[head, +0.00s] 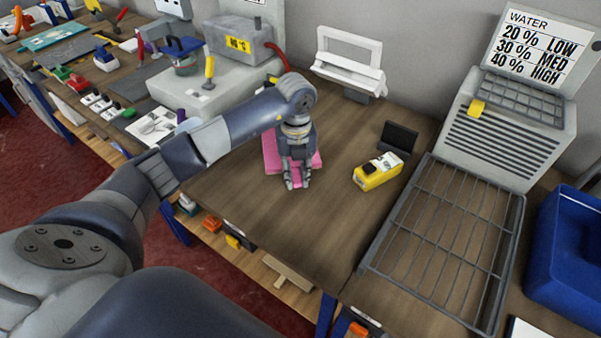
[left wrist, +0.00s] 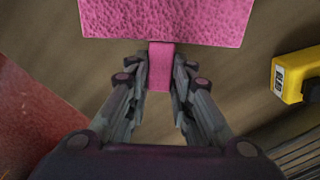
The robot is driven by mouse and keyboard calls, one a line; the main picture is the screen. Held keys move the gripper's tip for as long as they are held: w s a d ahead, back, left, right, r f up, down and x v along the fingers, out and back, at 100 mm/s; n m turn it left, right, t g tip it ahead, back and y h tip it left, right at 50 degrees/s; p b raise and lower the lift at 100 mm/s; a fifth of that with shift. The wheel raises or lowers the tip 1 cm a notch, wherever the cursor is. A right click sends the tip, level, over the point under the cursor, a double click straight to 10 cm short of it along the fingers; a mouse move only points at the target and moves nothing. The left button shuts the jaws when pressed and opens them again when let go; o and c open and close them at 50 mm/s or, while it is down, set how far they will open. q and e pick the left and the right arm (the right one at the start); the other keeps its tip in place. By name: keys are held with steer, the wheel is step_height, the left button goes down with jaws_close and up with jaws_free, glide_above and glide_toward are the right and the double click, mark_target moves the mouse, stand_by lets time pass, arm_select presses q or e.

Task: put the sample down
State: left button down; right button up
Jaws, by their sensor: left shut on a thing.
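The pink sample (head: 271,158) is at the left part of the wooden table (head: 285,218), partly hidden behind my left gripper (head: 297,184) in the head view. In the left wrist view the sample (left wrist: 165,18) is a textured pink slab with a narrow pink tab (left wrist: 161,66). The fingers of my left gripper (left wrist: 160,80) are closed on either side of this tab. The sample looks flat, low over the table or on it; I cannot tell whether it touches. My right gripper is not in view.
A yellow meter (head: 378,173) lies right of the sample, with a small dark stand (head: 398,138) behind it. A wire rack (head: 440,235) and a grey unit (head: 505,140) stand further right. A white device (head: 348,62) stands at the back. The table's front middle is clear.

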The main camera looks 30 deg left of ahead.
arm_select(q)
steer(key=shift+w+a+f, duration=0.1)
steer(key=shift+w, duration=1.15)
steer(key=shift+f+p, duration=0.95)
steer(key=shift+f, duration=1)
steer(key=c, duration=1.4)
jaws_free()
